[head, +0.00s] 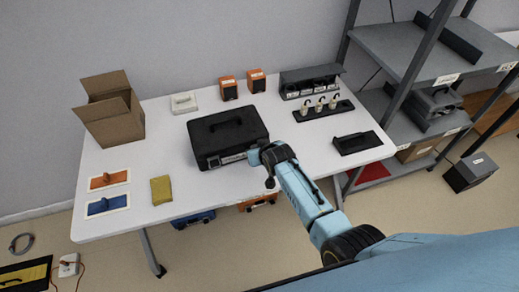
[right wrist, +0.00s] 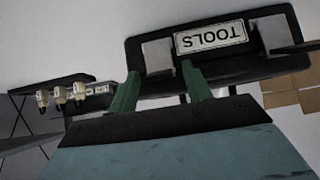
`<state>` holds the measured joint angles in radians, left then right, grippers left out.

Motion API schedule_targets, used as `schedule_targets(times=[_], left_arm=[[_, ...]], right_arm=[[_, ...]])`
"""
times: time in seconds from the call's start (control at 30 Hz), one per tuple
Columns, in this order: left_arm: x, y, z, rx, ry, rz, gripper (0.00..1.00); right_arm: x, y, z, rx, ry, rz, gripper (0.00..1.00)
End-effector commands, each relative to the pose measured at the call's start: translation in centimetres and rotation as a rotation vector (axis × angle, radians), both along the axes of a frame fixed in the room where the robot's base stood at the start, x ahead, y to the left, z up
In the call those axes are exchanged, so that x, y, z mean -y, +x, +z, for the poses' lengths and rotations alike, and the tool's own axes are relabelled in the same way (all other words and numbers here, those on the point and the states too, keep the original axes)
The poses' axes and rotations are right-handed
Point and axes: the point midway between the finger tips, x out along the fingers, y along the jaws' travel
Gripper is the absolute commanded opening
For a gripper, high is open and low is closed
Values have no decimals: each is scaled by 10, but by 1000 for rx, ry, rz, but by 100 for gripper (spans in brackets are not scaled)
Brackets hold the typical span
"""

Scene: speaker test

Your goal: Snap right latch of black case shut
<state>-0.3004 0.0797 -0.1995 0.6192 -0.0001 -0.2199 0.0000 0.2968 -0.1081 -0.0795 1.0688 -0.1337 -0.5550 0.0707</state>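The black case (head: 228,136) lies on the white table with its lid down and a handle on top. Its front carries a TOOLS label, upside down in the right wrist view (right wrist: 212,38). A grey latch sits on each side of the label: the right latch (right wrist: 158,56) and the left latch (right wrist: 273,33). I cannot tell whether either latch is snapped. My right gripper (right wrist: 160,72) is open and empty, its green fingers apart in front of the right latch; contact is unclear. In the head view my arm hides its fingertips. My left gripper is not in view.
An open cardboard box (head: 112,120) stands at the table's left. A yellow block (head: 161,190) lies left of the case. A black rack with several pale plugs (head: 319,107) and a black tray (head: 357,143) are to the right.

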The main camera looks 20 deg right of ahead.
Motion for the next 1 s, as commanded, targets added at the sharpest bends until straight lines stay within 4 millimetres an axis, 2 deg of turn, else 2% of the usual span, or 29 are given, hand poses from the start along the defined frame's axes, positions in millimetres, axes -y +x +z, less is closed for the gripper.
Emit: schedule_targets(times=[0.23,0.37,1.0], left_arm=[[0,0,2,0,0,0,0],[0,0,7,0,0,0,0],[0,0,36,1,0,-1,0]], right_arm=[[0,-2,3,1,0,0,49],[1,-10,10,1,0,0,49],[7,-83,78,1,1,1,49]])
